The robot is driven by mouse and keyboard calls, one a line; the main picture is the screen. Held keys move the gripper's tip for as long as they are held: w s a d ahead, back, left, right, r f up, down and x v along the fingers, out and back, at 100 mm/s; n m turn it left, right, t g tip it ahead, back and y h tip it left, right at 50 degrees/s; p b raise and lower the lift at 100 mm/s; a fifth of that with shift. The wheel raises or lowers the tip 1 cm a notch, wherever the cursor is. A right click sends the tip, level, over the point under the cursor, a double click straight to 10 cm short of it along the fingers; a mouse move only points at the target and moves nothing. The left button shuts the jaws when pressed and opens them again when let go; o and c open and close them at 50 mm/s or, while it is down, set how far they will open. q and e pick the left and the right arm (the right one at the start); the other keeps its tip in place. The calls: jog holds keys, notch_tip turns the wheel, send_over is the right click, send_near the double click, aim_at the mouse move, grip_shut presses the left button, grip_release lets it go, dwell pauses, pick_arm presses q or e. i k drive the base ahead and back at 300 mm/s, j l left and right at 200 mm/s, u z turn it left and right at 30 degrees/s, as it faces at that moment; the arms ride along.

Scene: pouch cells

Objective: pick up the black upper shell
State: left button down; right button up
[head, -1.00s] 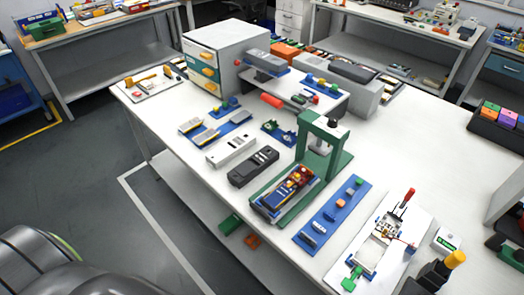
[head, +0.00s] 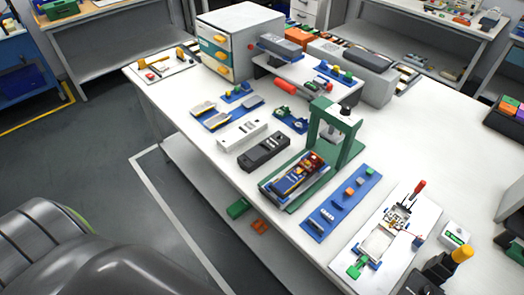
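A black shell (head: 264,151) lies flat on the white table, left of the green press. It looks like the black upper shell. A white shell of similar shape (head: 242,134) lies parallel beside it, farther from the press. Neither of my grippers shows in the head view. Only a grey curved part of my own body shows at the lower left.
The green press (head: 344,146) stands right of the shell, with a colourful assembly (head: 297,176) at its base. A blue strip (head: 341,207) with small parts and a white fixture plate (head: 376,261) lie farther right. A drawer cabinet (head: 247,40) stands at the back left.

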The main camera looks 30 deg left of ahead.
aim_at(257, 156)
jog(key=k+u, duration=0.1)
jog(key=u, duration=0.3)
jog(key=k+u, duration=0.15)
jog(key=u, duration=0.25)
